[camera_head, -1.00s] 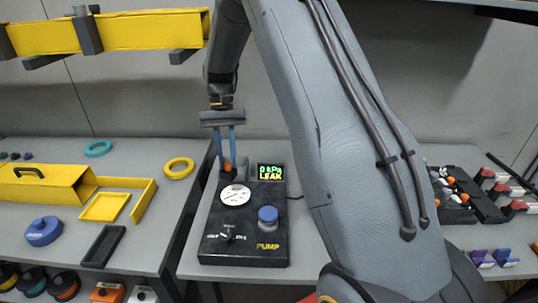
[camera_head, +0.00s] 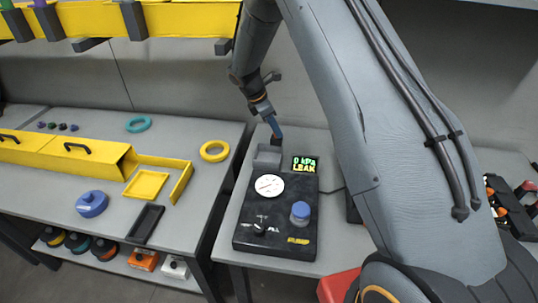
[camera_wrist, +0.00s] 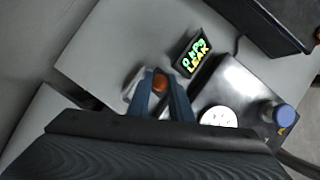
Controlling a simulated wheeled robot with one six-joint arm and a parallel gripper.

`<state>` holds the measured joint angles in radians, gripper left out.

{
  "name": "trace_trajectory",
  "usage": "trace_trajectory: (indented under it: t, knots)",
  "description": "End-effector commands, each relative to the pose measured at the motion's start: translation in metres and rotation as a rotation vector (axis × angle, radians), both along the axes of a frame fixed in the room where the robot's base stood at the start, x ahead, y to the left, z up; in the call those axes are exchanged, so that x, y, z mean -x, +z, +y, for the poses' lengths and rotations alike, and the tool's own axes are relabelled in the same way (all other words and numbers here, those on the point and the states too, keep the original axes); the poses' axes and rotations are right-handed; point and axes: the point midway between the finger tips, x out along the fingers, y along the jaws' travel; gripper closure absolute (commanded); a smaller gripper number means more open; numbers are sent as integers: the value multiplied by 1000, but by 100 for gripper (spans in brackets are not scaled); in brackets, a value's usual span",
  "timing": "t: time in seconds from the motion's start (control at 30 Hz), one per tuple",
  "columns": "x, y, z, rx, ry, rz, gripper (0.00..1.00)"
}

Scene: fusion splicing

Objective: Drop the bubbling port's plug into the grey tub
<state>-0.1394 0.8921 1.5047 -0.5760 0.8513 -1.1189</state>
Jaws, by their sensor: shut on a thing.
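My gripper (camera_head: 277,136) is shut on an orange plug, seen between its blue fingers in the wrist view, where the plug (camera_wrist: 160,82) shows at the fingertips. In the head view the fingers are seen edge-on and hide the plug. A small open grey tub (camera_head: 266,158) sits at the back of the black pump unit (camera_head: 250,232). My fingertips are above and slightly right of the tub in the head view. In the wrist view a pale blurred shape, perhaps the tub, lies partly behind the fingers. The port itself cannot be made out.
The pump carries a white gauge (camera_head: 269,187), a blue knob (camera_head: 300,210) and a display (camera_head: 305,164) reading 0 kPa LEAK. A yellow beam (camera_head: 180,22) hangs overhead.

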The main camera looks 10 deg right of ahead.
Motion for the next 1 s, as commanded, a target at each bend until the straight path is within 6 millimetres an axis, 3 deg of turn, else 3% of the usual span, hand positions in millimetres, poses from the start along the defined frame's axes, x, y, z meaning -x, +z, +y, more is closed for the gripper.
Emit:
trace_trajectory:
  t: [0.1, 0.23, 0.47, 0.8, 1.0]
  knots:
    - [-9, 2, 9, -1, 184, 1, 100]
    - [-14, 0, 13, -1, 279, 1, 100]
    - [-16, -11, 14, -1, 300, 2, 100]
    - [-16, -49, 15, -3, 296, 2, 100]
    - [-15, -60, 14, -2, 296, 2, 100]
